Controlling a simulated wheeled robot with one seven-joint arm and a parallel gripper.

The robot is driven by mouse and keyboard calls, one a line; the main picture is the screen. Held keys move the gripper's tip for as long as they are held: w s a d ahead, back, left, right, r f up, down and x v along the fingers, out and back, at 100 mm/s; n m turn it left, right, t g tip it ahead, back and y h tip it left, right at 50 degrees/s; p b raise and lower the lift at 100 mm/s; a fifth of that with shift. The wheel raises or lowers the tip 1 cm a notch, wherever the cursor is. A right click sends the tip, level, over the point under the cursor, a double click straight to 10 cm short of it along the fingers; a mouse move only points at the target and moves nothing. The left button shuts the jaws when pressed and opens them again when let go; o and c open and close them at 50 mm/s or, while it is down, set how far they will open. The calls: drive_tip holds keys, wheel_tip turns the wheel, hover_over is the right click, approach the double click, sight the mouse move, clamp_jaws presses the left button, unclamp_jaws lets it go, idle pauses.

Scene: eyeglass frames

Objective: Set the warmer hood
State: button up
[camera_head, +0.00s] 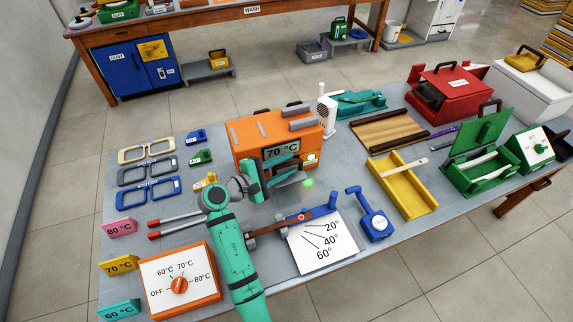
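The orange warmer (250,133) stands near the middle of the table, with grey bars on top and a display (283,150) reading 70 °C. An orange dial box (205,302) with a white face stands at the front left, marked OFF, 60 °C, 70 °C and 80 °C. Its orange knob (180,285) appears turned towards the upper marks; its exact setting is too small to tell. My gripper (290,173) is at the warmer's front, below the display. Its fingers are small and dark against the warmer, so their opening and any contact are unclear. A green glow shows just right of it.
Pink 80 °C (121,228), yellow 70 °C (119,265) and teal 60 °C (118,309) cards stand along the left edge. Eyeglass frames (148,187) lie behind them. An angle card (325,250), blue tool (374,222) and yellow tray (413,200) lie to the right.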

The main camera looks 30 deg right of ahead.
drive_tip(key=v, duration=1)
drive_tip(key=shift+a, duration=0.4)
